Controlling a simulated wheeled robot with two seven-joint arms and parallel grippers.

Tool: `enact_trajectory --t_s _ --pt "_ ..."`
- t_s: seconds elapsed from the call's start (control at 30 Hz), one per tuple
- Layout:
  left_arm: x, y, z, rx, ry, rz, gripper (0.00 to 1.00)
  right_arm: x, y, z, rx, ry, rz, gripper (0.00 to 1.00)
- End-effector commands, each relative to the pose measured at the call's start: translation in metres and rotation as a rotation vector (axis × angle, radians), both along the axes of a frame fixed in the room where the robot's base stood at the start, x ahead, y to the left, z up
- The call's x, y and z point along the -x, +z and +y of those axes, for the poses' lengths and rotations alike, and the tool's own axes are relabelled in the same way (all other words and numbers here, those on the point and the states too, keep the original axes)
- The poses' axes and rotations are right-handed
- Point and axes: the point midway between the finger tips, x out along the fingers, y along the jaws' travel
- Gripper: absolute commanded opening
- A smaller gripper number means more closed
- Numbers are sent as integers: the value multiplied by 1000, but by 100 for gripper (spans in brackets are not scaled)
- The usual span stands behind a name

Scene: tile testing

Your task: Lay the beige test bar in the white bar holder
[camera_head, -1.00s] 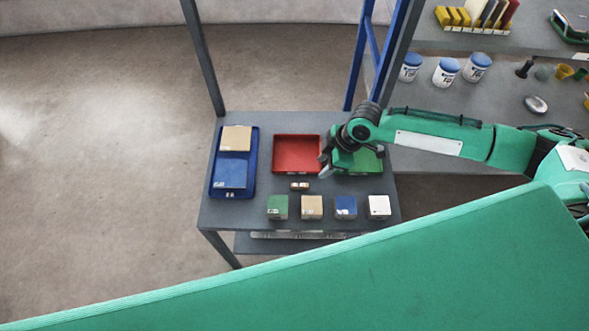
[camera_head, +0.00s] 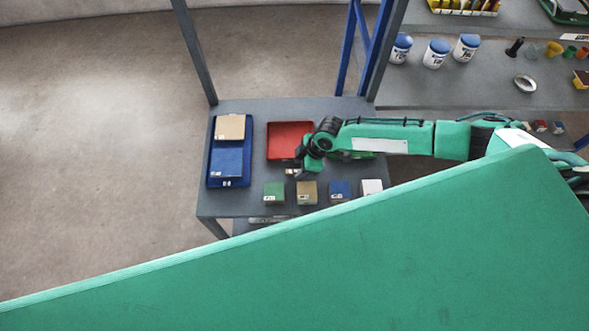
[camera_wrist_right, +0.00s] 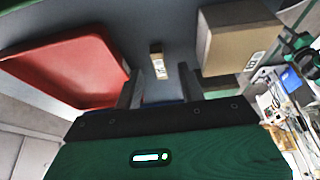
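The beige test bar (camera_head: 291,171) is a small light block with a printed label, lying on the grey table in front of the red tray. In the right wrist view the bar (camera_wrist_right: 156,60) lies ahead of and between my right fingers, with space on both sides. My right gripper (camera_head: 301,168) is just right of the bar in the head view; in the wrist view the gripper (camera_wrist_right: 158,86) is open and empty. The white bar holder (camera_head: 372,187) is a small white block at the right end of the row of holders. My left gripper is not in view.
Green (camera_head: 274,192), beige (camera_head: 307,193) and blue (camera_head: 340,190) holders stand in the row. The red tray (camera_head: 285,130) is behind, and a blue tray (camera_head: 214,130) is at left. The right wrist view shows the beige holder (camera_wrist_right: 228,45) close to my right finger.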

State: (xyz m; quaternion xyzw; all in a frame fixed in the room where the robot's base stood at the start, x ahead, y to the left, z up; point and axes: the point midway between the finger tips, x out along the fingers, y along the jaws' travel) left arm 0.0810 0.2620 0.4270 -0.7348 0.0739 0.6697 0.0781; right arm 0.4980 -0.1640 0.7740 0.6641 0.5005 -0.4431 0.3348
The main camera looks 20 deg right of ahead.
Motion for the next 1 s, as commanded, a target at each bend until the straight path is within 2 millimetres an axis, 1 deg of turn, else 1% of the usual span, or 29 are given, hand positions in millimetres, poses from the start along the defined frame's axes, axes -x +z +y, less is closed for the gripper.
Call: enact_trajectory --t_s 0.03,0.2,0.47,0.6,0.67,1.0 --pt "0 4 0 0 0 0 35 -1 -4 3 1 -1 2 40" --pt "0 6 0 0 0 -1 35 -2 -18 7 0 -2 1 40" --pt "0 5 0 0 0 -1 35 -2 -20 7 0 -1 0 40" --pt "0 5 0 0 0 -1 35 -2 -20 7 0 -1 0 12" --pt "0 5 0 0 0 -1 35 -2 -20 7 0 -1 0 1" --pt "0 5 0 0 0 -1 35 -3 -19 7 0 -1 -1 0"
